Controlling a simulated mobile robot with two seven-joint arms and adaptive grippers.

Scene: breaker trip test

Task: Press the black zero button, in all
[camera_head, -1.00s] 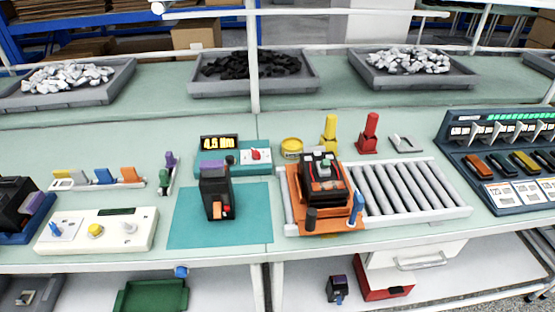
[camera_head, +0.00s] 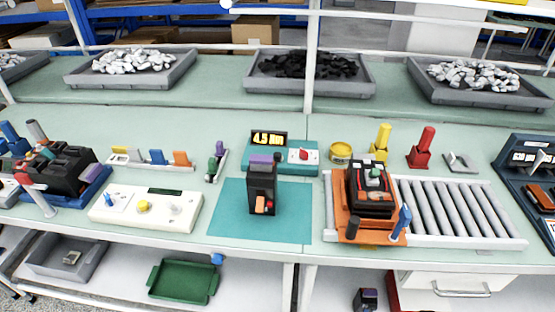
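A teal tester (camera_head: 308,169) stands at the back of the teal mat, with a black display (camera_head: 269,138) showing yellow digits that look like 4.5 Nm. A small black round button (camera_head: 277,157) sits on its top, just below the display. A black breaker (camera_head: 262,187) with an orange lever stands upright on the teal mat (camera_head: 225,222), in front of the tester and close to the button. Neither of my grippers is in view.
A white control box (camera_head: 145,211) is left of the mat. An orange fixture (camera_head: 340,215) holding a black breaker sits on the roller conveyor (camera_head: 460,208) at right. Grey bins (camera_head: 130,68) line the back shelf.

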